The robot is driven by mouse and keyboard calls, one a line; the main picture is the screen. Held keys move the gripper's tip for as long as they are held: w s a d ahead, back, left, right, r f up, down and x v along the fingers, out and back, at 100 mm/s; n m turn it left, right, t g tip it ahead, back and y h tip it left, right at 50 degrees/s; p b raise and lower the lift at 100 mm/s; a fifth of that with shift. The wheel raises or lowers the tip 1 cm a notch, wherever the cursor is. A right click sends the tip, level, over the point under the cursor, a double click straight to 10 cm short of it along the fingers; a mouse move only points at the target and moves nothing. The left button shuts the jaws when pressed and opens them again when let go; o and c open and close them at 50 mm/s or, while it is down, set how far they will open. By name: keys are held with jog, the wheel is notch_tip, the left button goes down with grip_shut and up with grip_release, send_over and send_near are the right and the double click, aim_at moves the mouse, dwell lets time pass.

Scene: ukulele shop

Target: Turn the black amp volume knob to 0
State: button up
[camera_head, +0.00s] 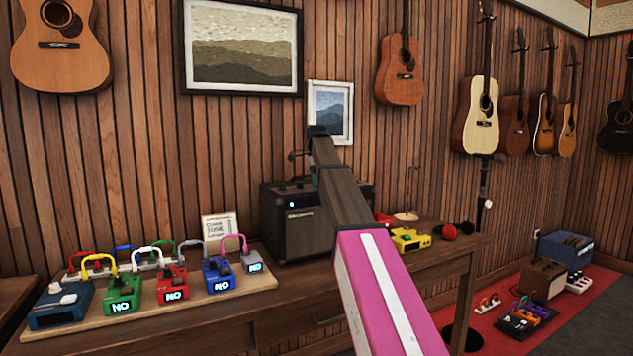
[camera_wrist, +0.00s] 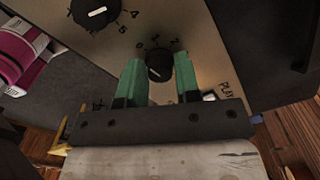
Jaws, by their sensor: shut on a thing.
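The black amp (camera_head: 305,232) stands on the wooden table against the slatted wall, partly hidden behind my arm in the head view. In the wrist view its light panel (camera_wrist: 190,30) carries a black knob (camera_wrist: 159,65) with small numerals around its upper side. My gripper (camera_wrist: 159,75) has its two green fingers on either side of this knob, shut on it. A small light mark shows on the knob, but its exact setting is too small to read. A second, larger black knob (camera_wrist: 95,11) with a white pointer line sits up and left on the same panel.
A pedal board (camera_head: 150,312) with several coloured pedals and cables lies left of the amp, beside a small written card (camera_head: 219,228). A yellow pedal (camera_head: 410,240) lies right of my arm. Guitars hang on the wall. A small white switch (camera_wrist: 209,96) sits near the right finger.

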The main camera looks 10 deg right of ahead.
jog(key=shift+n, duration=0.5)
jog(key=o, duration=0.9)
